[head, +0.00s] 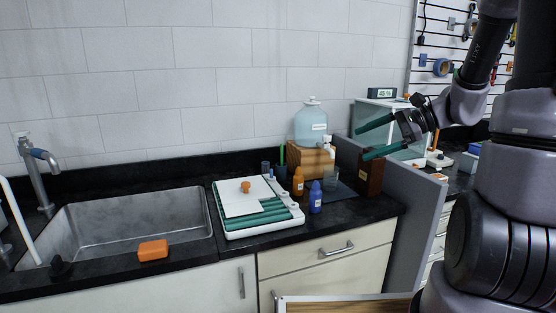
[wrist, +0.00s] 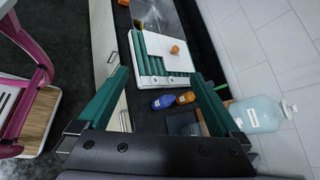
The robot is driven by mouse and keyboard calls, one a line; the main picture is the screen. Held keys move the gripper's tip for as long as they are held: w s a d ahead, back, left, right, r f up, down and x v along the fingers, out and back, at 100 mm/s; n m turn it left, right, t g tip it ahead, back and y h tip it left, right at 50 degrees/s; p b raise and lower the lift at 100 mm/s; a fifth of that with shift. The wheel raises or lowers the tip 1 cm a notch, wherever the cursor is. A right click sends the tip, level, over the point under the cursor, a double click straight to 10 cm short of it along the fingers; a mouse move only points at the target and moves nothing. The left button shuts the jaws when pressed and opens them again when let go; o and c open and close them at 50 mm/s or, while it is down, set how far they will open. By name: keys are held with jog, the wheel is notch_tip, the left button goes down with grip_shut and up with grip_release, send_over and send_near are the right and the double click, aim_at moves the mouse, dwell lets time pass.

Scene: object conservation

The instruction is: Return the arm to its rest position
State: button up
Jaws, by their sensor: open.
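My gripper (head: 368,138) is raised at the right of the head view, in front of the glass case and above the counter's right end. Its two green fingers are spread wide, and nothing is between them. In the wrist view my gripper (wrist: 162,72) also shows open, with the counter well beyond the fingertips. The arm comes down from the upper right of the head view and bends at the wrist.
A white and green tray (head: 233,234) holds an orange-knobbed white board (head: 236,203). Orange (head: 298,182) and blue (head: 315,198) bottles stand beside it, with a large jug (head: 311,127) behind. A grey partition (head: 408,205) stands below my gripper. A sink (head: 130,220) is at left.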

jog(key=s+d+r+n+t+h, duration=0.1)
jog(key=s+r+n+t+h, duration=0.2)
jog(key=s+r+n+h, duration=0.6)
jog(key=shift+s+r+n+h, duration=0.3)
jog(key=shift+s+r+n, duration=0.4)
jog(key=shift+s+r, duration=1.45)
jog(key=shift+s+f, duration=0.7)
